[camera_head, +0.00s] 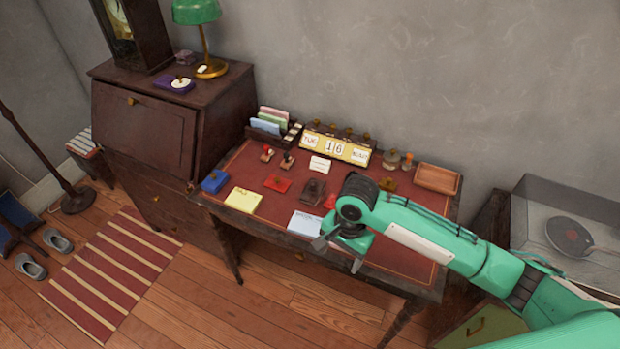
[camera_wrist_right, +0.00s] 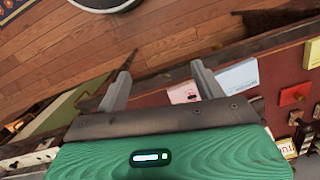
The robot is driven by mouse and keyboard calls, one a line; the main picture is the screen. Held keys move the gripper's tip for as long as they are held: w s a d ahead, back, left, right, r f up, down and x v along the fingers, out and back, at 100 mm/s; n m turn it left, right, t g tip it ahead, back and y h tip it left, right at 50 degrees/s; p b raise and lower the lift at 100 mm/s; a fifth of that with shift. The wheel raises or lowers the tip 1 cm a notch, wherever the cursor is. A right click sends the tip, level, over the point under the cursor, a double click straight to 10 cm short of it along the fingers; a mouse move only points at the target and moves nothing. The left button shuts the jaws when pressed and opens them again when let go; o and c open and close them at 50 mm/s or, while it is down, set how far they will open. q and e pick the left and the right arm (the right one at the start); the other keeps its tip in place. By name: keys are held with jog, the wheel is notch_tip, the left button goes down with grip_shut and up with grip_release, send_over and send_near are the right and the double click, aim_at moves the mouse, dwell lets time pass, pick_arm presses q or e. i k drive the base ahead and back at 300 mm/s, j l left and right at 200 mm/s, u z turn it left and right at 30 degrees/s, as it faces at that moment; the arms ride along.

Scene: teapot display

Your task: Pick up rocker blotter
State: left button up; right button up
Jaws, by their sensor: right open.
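A dark brown block-like thing (camera_head: 313,190), which looks like the rocker blotter, sits on the red top of the writing desk (camera_head: 238,168), left of my right forearm. It is small here and its shape is hard to make out. My right gripper (camera_head: 338,254) is open and empty over the desk's front edge, in front of and apart from the dark thing. Its two spread fingers (camera_wrist_right: 161,70) also show in the right wrist view, with floor between them. I cannot pick out the blotter surely in that view. My left gripper is not in view.
A white-blue card (camera_head: 304,223), a yellow pad (camera_head: 243,199), a red piece (camera_head: 278,184) and a blue box (camera_head: 214,181) lie nearby. A calendar (camera_head: 335,147) and a wooden tray (camera_head: 437,179) stand behind. The wall closes off the back.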

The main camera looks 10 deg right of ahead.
aim_at(313, 191)
jog(key=i, duration=1.1)
